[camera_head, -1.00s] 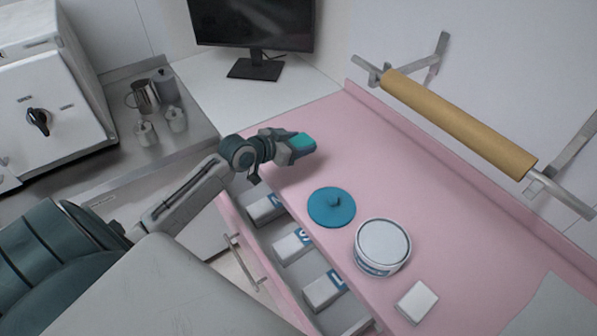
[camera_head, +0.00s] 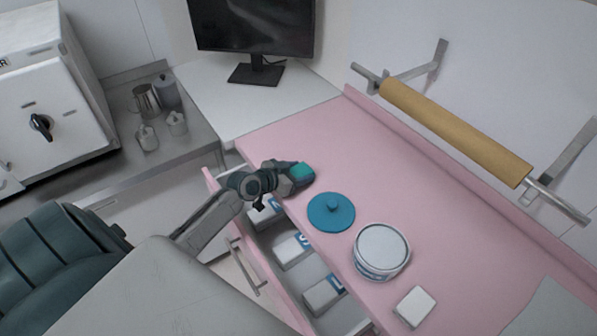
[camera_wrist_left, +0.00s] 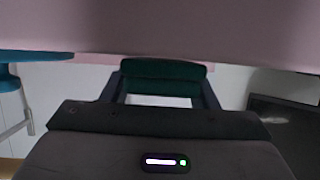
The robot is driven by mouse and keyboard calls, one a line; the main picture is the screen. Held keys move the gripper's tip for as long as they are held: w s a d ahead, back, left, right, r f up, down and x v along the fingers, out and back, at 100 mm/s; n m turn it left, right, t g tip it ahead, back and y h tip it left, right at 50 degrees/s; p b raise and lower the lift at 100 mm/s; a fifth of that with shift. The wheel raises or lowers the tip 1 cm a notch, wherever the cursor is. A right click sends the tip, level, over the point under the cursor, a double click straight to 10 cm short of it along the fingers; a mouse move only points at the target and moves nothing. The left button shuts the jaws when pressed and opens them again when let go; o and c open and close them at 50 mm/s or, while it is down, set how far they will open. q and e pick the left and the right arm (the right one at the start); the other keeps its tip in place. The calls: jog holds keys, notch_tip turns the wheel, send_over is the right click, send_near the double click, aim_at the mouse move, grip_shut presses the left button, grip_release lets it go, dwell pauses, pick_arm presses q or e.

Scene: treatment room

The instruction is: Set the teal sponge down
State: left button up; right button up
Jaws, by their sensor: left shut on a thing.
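The teal sponge (camera_head: 302,172) is between the fingers of my left gripper (camera_head: 299,176), low over the pink counter top (camera_head: 300,137) near its front left part. In the left wrist view the sponge (camera_wrist_left: 160,72) looks dark green and sits between the two fingers, close to the pink surface. I cannot tell whether it touches the counter. My left gripper is shut on the sponge. My right gripper is not in view.
A blue lid (camera_head: 331,211) lies just right of the gripper. A white tub (camera_head: 381,251) and a small white block (camera_head: 415,307) stand further right. An open drawer (camera_head: 262,243) with boxes is below the front edge. The counter behind the gripper is clear.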

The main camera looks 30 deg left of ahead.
pick_arm(q)
jog(key=shift+f, duration=0.2)
jog(key=o, duration=1)
jog(key=shift+r, duration=0.1)
